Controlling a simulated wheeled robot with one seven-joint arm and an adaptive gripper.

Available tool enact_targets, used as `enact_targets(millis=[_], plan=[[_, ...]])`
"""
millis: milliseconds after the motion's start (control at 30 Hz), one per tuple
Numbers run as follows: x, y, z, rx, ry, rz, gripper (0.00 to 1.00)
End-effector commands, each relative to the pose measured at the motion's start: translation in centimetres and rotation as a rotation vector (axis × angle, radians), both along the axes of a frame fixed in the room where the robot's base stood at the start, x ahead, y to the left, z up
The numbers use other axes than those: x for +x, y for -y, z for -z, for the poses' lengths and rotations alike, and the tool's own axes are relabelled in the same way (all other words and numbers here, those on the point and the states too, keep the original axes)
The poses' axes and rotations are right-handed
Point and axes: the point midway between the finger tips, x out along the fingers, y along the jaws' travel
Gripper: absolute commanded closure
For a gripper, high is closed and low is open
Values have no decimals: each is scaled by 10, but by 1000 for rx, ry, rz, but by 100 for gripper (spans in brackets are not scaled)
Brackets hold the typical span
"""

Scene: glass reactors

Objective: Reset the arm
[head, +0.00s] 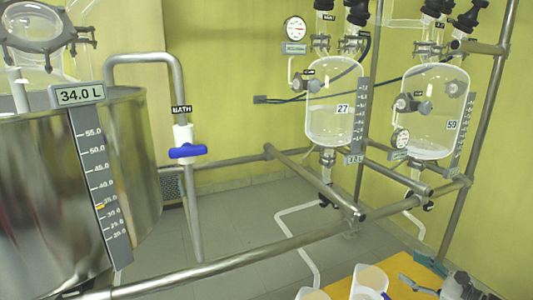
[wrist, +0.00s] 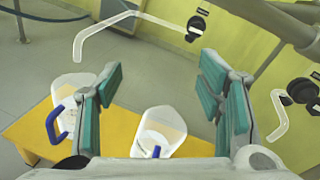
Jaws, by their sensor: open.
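My gripper (wrist: 160,97) shows in the wrist view with its teal-padded fingers spread wide apart and nothing between them. Below and beyond the fingers are two white scoop-like containers with blue handles, the left one (wrist: 72,100) and the middle one (wrist: 160,125), on a yellow surface (wrist: 30,128). In the head view, a grey part of my arm or gripper shows at the bottom right edge, beside the yellow surface (head: 425,272); the fingertips there are too small to tell.
A large steel vessel (head: 45,220) with a 34.0 L scale stands at left. A pipe with a blue-handled valve (head: 187,151) is beside it. Two glass reactors, 27 (head: 335,100) and 59 (head: 435,110), hang on a metal pipe frame (head: 250,244). Grey floor (head: 240,215) is open between.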

Motion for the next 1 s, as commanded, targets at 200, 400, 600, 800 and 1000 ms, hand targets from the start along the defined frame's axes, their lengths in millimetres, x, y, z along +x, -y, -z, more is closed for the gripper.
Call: enact_targets(millis=[200,400,600,800,1000], plan=[[-1,-45,-23,-129,-10,-172,39],[-14,-107,-54,-315,-21,-424,39],[-44,-168,-87,-521,-30,-696,39],[-83,-215,-120,-721,-32,-944,39],[-129,-250,-153,-920,-25,-1161,39]])
